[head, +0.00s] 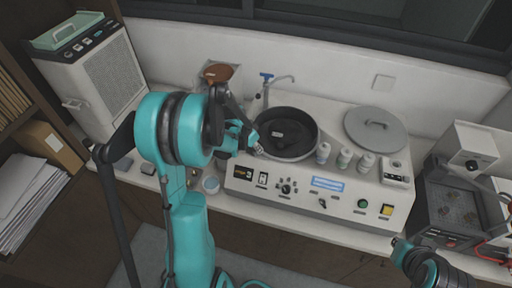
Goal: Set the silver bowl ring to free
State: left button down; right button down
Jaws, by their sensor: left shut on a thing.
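The silver bowl ring (291,159) runs around the dark round bowl (290,128) on top of the white press machine (310,184). Only a thin part of the ring shows along the bowl's front edge. My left gripper (255,147) is at the ring's left front edge, shut on what looks like a small part of the ring there. The gripper and arm hide the ring's left side. My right gripper (401,247) is low at the right, in front of the counter edge and away from the machine; its finger opening is unclear.
A dark boxy device (447,207) stands at the right. A white cabinet (96,80) is at the left.

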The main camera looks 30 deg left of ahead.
pick_arm(q)
jog(key=shift+w+a, duration=0.15)
jog(key=shift+a, duration=0.15)
jog(key=w+a+m+b, duration=0.1)
jog(key=w+a+m+h+b, duration=0.1)
jog(key=a+m, duration=0.1)
jog(key=w+a+m+b, duration=0.1)
jog(key=a, duration=0.1)
jog(key=shift+a+m+g+h, duration=0.15)
jog(key=shift+m+g+h, duration=0.15)
jog(key=shift+g, duration=0.1)
jog(key=shift+w+a, duration=0.1)
jog(key=shift+r, duration=0.1)
jog(key=c, duration=1.5)
grip_release()
jog(key=shift+a, duration=0.1)
jog(key=v, duration=1.2)
jog(key=shift+w, duration=0.1)
